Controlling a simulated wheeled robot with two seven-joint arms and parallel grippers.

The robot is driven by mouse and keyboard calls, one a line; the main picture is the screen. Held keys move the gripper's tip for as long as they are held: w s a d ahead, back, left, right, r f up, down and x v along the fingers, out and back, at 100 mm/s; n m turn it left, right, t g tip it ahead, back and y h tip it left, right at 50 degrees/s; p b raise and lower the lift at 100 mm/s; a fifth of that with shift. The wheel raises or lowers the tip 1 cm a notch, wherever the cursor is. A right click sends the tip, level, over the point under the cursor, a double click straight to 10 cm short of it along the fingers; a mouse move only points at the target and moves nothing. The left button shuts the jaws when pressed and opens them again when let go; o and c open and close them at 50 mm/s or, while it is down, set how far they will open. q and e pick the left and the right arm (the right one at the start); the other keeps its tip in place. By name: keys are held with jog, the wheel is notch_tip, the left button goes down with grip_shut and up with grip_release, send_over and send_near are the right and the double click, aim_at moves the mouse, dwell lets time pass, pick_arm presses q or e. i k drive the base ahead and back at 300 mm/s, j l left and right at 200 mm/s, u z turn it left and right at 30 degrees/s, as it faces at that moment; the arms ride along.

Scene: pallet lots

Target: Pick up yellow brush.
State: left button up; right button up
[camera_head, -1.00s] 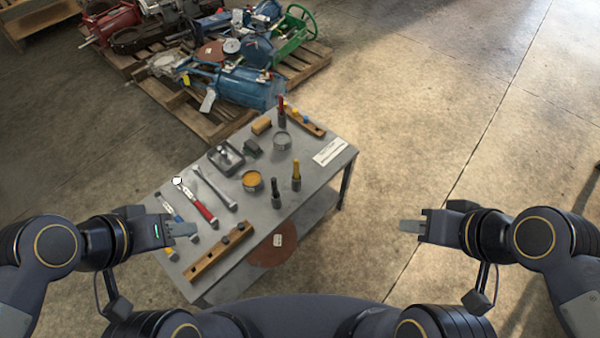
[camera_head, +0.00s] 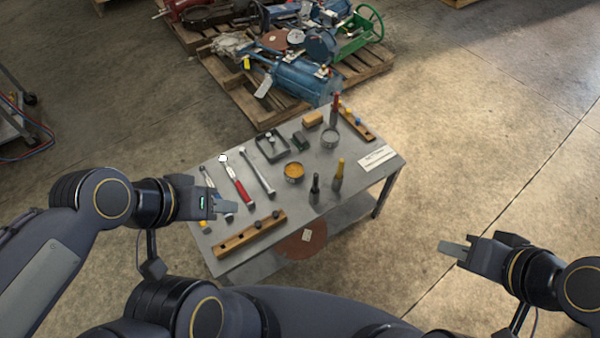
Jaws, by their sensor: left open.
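The yellow brush (camera_head: 339,174) stands upright on the grey table, toward its front right, with its yellow part up and a dark lower part. A black brush (camera_head: 314,189) stands just left of it. My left gripper (camera_head: 230,207) is open and empty over the left side of the table, well left of the yellow brush. My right gripper (camera_head: 453,249) is off the table's right side, apart from the brush and with nothing seen in it; its jaw gap cannot be made out.
The table (camera_head: 350,196) also holds a yellow-filled tin (camera_head: 293,172), a red-handled wrench (camera_head: 237,182), a wooden strip (camera_head: 250,233), a dark tray (camera_head: 272,146) and a red brush (camera_head: 335,107). A loaded pallet (camera_head: 243,99) lies behind. Floor to the right is clear.

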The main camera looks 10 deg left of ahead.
aim_at(340, 167)
jog(key=i+l+u, duration=0.15)
jog(key=l, duration=0.15)
jog(key=i+l+u, duration=0.15)
jog(key=l, duration=0.15)
jog(key=i+l+u, duration=0.15)
jog(key=l, duration=0.15)
jog(key=i+l+u, duration=0.15)
jog(key=l, duration=0.15)
jog(key=u, duration=1.35)
jog(key=k+j, duration=0.05)
